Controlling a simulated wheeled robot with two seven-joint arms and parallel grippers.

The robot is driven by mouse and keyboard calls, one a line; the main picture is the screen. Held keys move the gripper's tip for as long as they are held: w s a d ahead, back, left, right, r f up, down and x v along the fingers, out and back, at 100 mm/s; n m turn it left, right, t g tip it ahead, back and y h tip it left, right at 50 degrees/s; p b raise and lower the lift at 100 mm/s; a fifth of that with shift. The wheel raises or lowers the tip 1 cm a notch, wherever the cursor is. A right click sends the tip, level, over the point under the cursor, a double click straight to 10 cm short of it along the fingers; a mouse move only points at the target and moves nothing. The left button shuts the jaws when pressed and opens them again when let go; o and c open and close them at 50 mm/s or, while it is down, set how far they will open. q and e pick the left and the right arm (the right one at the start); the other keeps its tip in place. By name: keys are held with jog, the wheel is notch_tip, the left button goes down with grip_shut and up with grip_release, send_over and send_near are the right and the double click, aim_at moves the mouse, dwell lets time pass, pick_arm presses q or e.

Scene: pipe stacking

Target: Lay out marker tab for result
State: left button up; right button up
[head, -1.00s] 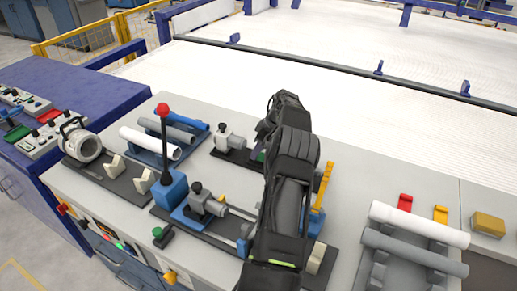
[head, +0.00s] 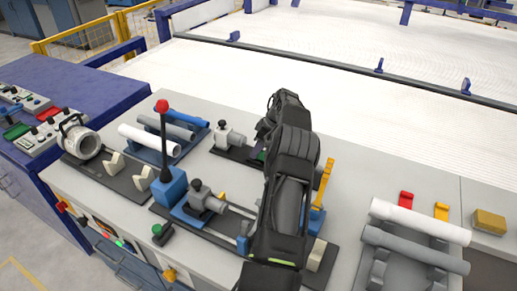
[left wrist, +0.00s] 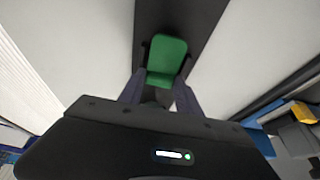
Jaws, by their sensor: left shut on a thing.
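My left gripper (left wrist: 160,97) is shut on a green marker tab (left wrist: 166,55), which shows between and beyond the fingers in the left wrist view. The tab is over a dark strip; I cannot tell whether it touches it. In the head view my left gripper (head: 262,140) is at the dark plate of the back grey fixture (head: 230,137), largely hidden by my own arm. A red tab (head: 405,200) and a yellow tab (head: 441,211) stand at the right, behind a rack with a white pipe (head: 420,222) and a grey pipe (head: 415,248). My right gripper is not in view.
A red-knobbed lever (head: 162,106) stands upright left of my arm. Behind it a blue rack holds white, grey and blue pipes (head: 150,140). A clamp fixture (head: 205,200) lies in front. A yellow block (head: 489,222) sits far right. Bare bench (head: 362,180) lies right of my arm.

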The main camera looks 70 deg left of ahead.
pick_arm(q)
jog(key=shift+f, duration=0.2)
jog(key=o, duration=1.4)
jog(key=shift+w+d+r+b, duration=0.1)
jog(key=shift+w+r+b, duration=0.2)
jog(key=shift+r, duration=0.2)
jog(key=b+v, duration=0.1)
jog(key=v, duration=0.4)
jog(key=shift+d+r, duration=0.15)
jog(key=shift+r, duration=0.05)
jog(key=shift+d+r, duration=0.15)
jog(key=shift+r, duration=0.45)
